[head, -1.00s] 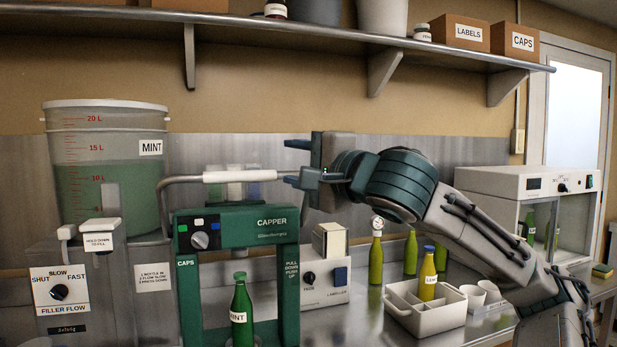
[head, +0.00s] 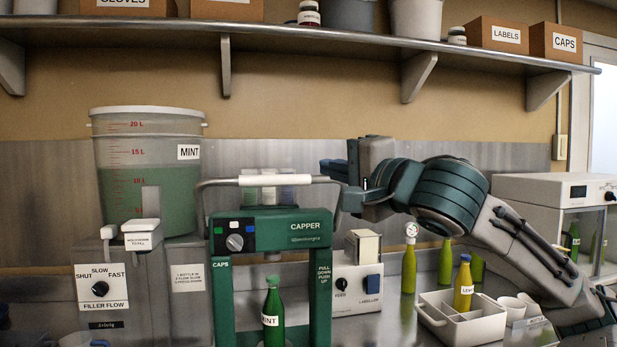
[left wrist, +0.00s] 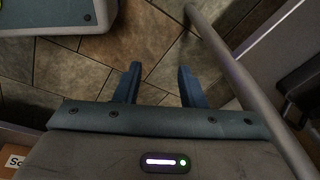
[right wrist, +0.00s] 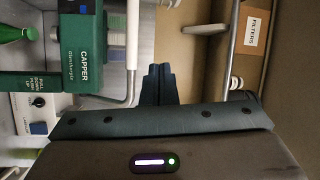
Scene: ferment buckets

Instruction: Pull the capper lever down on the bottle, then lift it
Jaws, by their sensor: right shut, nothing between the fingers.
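The green capper (head: 270,232) stands on the bench in the head view. Its raised lever (head: 275,180) has a white grip and a bent metal bar. A green MINT bottle (head: 272,308) with a green cap stands upright under the capper head. My right gripper (head: 328,168) is at the lever's right end. In the right wrist view its fingers (right wrist: 158,75) are together and empty, close to the lever bar (right wrist: 131,65); I cannot tell if they touch. My left gripper (left wrist: 158,78) is open and empty above the tiled floor, out of the head view.
A MINT bucket (head: 147,175) and a filler (head: 100,290) stand left of the capper. Right of it are a labeller (head: 357,284), yellow-green bottles (head: 409,265) and a divided crate (head: 436,318). A shelf (head: 300,36) runs above. A grey bar (left wrist: 235,70) passes near my left gripper.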

